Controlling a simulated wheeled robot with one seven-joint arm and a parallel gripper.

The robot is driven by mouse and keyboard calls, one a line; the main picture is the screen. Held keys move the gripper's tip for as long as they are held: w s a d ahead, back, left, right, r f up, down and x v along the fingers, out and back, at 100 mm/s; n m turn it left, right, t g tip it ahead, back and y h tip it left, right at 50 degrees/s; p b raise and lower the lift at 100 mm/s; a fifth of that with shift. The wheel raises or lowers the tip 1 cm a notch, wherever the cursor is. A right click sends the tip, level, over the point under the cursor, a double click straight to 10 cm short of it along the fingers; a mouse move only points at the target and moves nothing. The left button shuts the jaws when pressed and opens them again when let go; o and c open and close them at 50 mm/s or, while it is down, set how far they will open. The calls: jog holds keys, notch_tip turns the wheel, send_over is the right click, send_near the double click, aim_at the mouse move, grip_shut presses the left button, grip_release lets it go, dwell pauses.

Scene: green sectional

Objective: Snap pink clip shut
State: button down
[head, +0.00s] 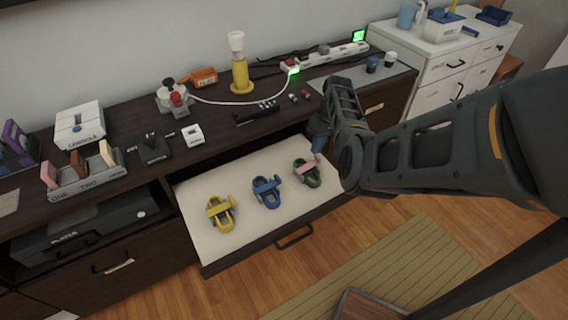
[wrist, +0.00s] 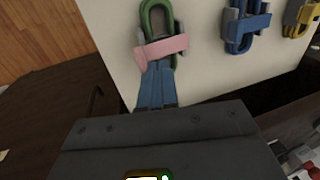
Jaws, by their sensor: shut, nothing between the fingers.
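The pink clip is a pink bar (head: 306,167) on a green loop (head: 313,180) with grey parts, lying at the right end of the open drawer. In the wrist view the pink bar (wrist: 161,48) lies slightly tilted across the lower part of the green loop (wrist: 157,16). My gripper (head: 317,150) is over the back side of this clip. In the wrist view its blue fingers (wrist: 157,82) are together, with their tips at the pink bar's near edge. They hold nothing; I cannot tell whether they touch the bar.
A blue clip (head: 266,192) and a yellow clip (head: 220,213) lie to the left on the drawer's pale floor (head: 245,170). The drawer handle (head: 294,237) is in front. The cabinet top behind holds a power strip (head: 325,56), a lamp (head: 239,65) and small parts.

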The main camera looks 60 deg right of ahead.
aim_at(319, 157)
jog(key=d+f+b, duration=0.1)
jog(key=s+d+f+b, duration=0.1)
jog(key=shift+s+d+f, duration=0.15)
jog(key=shift+s+f, duration=0.05)
jog(key=shift+f, duration=0.2)
jog(key=shift+s+d+f+b, duration=0.3)
jog(key=shift+d+f+b, duration=0.2)
jog(key=shift+f+b, duration=0.45)
jog(key=shift+r, duration=0.2)
